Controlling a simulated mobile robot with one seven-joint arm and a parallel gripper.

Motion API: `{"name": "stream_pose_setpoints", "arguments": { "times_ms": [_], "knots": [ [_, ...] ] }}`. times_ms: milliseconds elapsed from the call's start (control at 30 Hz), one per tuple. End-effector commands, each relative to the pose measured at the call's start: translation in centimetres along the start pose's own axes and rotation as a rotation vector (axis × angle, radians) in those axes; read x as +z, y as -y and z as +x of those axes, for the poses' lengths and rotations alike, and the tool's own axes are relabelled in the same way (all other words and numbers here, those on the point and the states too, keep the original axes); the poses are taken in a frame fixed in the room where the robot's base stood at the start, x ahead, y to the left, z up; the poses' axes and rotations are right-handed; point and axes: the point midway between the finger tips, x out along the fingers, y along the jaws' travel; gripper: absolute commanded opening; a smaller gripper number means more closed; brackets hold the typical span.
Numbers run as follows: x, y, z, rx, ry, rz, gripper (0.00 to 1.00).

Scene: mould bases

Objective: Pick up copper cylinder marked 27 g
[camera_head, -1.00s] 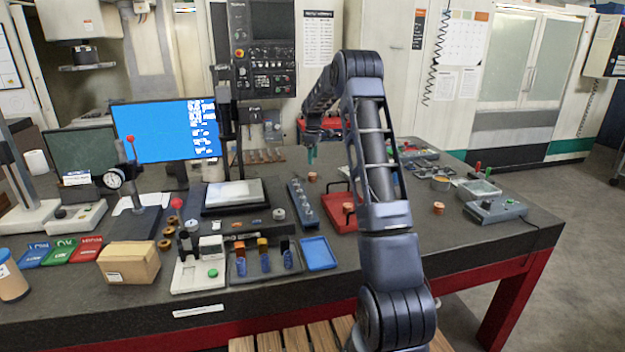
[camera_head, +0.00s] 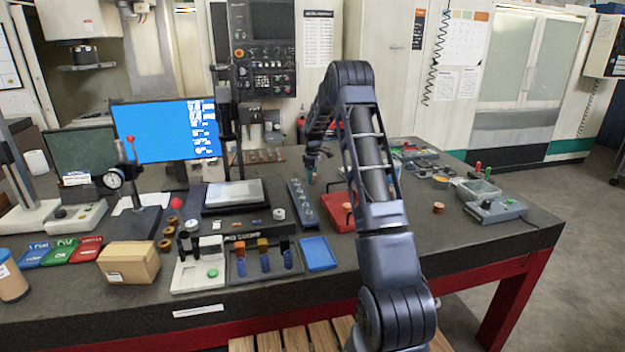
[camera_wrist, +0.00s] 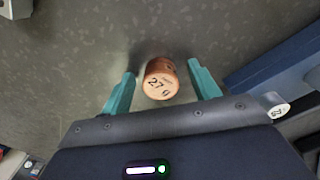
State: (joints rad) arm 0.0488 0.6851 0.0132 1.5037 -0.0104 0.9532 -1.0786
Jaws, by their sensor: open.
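The copper cylinder marked 27 g (camera_wrist: 161,79) stands on the dark worktop in the wrist view, its marked top facing the camera. My gripper (camera_wrist: 162,84) is open, with one teal finger on each side of the cylinder. Clear gaps show between the fingers and the cylinder. In the head view my gripper (camera_head: 312,170) is low over the table, left of the red tray (camera_head: 338,214), and the copper cylinder (camera_head: 312,178) is mostly hidden under it.
Another copper cylinder (camera_head: 438,208) stands farther right on open worktop.

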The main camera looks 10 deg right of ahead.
Motion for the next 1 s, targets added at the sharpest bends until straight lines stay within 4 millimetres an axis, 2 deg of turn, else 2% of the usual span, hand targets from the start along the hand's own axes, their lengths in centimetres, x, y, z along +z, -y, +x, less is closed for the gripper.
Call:
{"name": "stream_pose_setpoints", "arguments": {
  "times_ms": [67, 367, 600, 733, 867, 1000],
  "knots": [
    [0.0, 0.0, 0.0, 0.0, 0.0, 0.0, 0.61],
    [0.0, 0.0, -0.1, 0.0, 0.0, 0.0, 0.04],
    [0.0, 0.0, -0.2, 0.001, -0.001, 0.0, 0.02],
    [0.0, -0.1, -0.9, 0.003, -0.002, 0.0, 0.02],
    [0.0, -0.1, -2.8, 0.003, -0.002, 0.0, 0.02],
    [0.0, -0.1, -6.0, 0.005, -0.003, 0.001, 0.02]
  ]
}}
